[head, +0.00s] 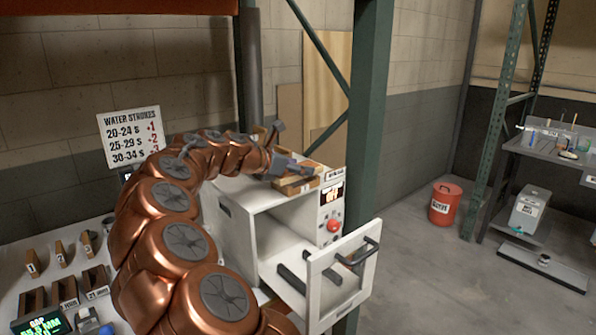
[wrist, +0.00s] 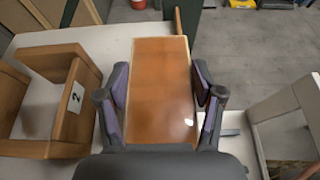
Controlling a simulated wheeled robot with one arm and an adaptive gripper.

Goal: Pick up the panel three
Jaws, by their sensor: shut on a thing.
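My gripper (wrist: 160,105) is shut on a flat orange-brown wooden panel (wrist: 160,75), with a purple-padded finger against each long side. The panel's number does not show, so I cannot tell whether it is panel three. In the head view my gripper (head: 281,150) is above the white cabinet (head: 240,190), among small wooden pieces (head: 298,184). A wooden holder labelled 2 (wrist: 70,105) stands just left of the gripper in the wrist view, apart from the panel. I cannot tell whether the panel touches the white surface beneath it.
Small numbered wooden blocks (head: 62,254) and labelled boxes (head: 66,290) are on the left table. A green post (head: 370,120) rises close behind the cabinet. A red bin (head: 445,204) stands on the floor.

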